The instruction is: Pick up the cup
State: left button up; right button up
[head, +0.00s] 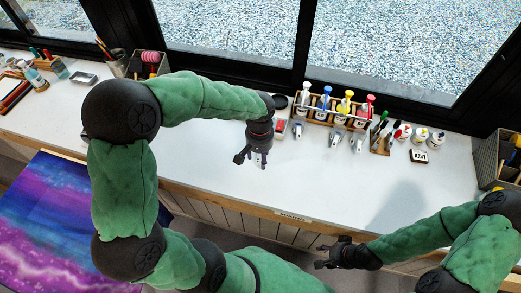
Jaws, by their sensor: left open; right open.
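No plain cup shows clearly in the head view. A dark cup-like holder (116,69) stands at the back left of the white counter, with brushes beside or in it; I cannot tell if it is the task's cup. My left gripper (252,158) is open and points down over the middle of the counter. A small pale, glassy shape (259,161) shows at its fingers; I cannot tell whether it is a thing or part of the gripper. My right gripper (328,256) is open, in front of the counter's front edge at the lower right, apart from any object.
A wooden rack (327,109) of bottles with coloured caps stands at the back, with small jars (419,134) to its right. A grey box (490,160) stands at the far right. A purple painted cloth (50,225) lies lower left. The white counter (320,175) is mostly clear in the middle.

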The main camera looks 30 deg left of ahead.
pick_arm(q)
jog(key=shift+a+f+b, duration=0.15)
jog(key=shift+f+b, duration=0.2)
jog(key=shift+f, duration=0.55)
jog(key=shift+f+b, duration=0.3)
jog(key=shift+f, duration=0.1)
jog(key=shift+r, duration=0.1)
grip_shut()
jog(key=shift+r, duration=0.15)
